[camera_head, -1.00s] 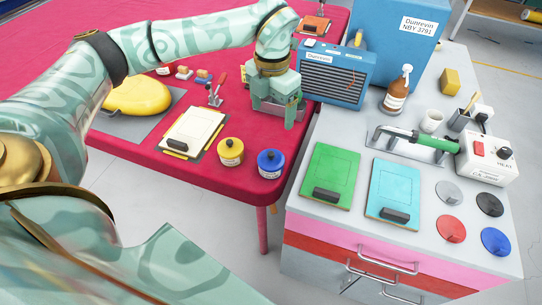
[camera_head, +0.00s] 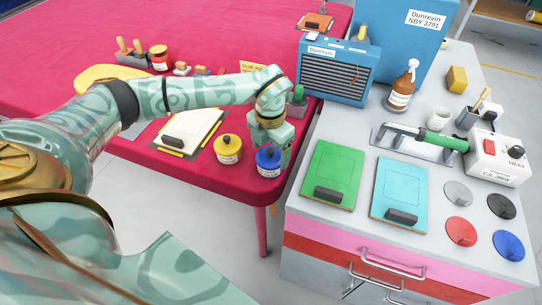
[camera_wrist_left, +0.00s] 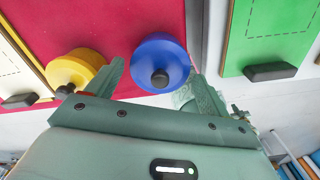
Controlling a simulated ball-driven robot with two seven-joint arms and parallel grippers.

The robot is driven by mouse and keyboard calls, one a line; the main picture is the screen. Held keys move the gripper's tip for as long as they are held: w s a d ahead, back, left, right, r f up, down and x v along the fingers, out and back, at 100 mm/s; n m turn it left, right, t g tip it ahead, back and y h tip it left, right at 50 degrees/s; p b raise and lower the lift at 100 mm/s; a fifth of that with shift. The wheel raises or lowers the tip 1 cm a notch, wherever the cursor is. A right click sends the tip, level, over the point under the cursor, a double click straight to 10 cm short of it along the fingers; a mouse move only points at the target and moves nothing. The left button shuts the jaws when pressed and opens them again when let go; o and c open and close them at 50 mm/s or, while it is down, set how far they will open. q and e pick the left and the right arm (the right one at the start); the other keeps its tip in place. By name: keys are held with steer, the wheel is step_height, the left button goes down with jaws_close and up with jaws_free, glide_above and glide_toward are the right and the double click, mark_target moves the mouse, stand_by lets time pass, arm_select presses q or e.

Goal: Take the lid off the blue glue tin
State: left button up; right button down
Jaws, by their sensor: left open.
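The blue glue tin (camera_head: 268,168) stands upright near the front right corner of the red table, its blue lid (camera_head: 268,155) on top. In the left wrist view the blue lid (camera_wrist_left: 161,55) shows from above with its black knob (camera_wrist_left: 160,79). My left gripper (camera_head: 271,148) is open just above and behind the tin, pointing down. In the left wrist view its fingertips (camera_wrist_left: 156,70) lie on either side of the lid, with nothing held. I cannot tell whether they touch it. My right gripper is not in view.
A yellow-lidded tin (camera_head: 228,149) stands just left of the blue one. A cream board (camera_head: 189,130) lies farther left. Across a gap, the grey bench (camera_head: 345,225) carries a green board (camera_head: 332,176), a turquoise board (camera_head: 400,187) and a blue ribbed box (camera_head: 338,75).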

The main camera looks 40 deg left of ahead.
arm_select(q)
steer(key=c, duration=1)
steer(key=shift+s, duration=0.15)
jaws_close()
steer(key=shift+s, duration=0.1)
